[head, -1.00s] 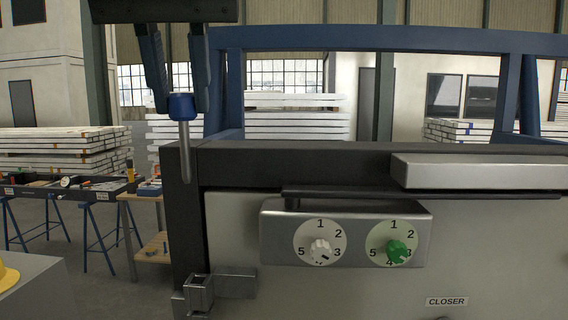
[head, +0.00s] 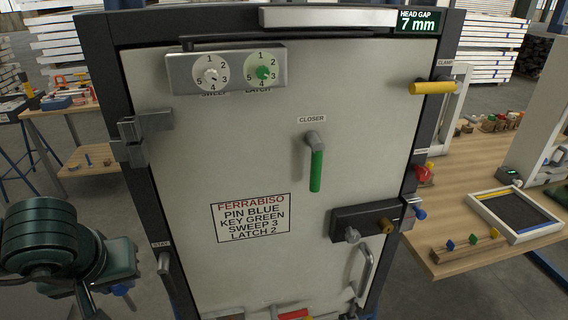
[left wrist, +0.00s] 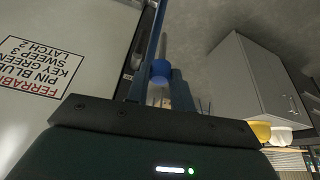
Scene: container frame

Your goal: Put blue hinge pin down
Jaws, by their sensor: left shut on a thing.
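The blue hinge pin shows in the left wrist view as a round blue head (left wrist: 160,68) between the fingers of my left gripper (left wrist: 163,80), which is shut on it. In the head view my left gripper (head: 108,291) is at the lower left, low beside the door's left side, with the pin's blue head (head: 120,289) at its fingers. The pin's shank is hard to make out. The grey door (head: 260,150) carries a sign reading PIN BLUE, KEY GREEN, SWEEP 3, LATCH 2. A metal hinge (head: 145,124) is on its upper left edge. My right gripper is not in view.
A wooden table (head: 450,195) at right holds a framed dark tray (head: 515,213) and a small rack with blue, green and yellow pieces (head: 470,243). Another workbench (head: 85,125) stands at left.

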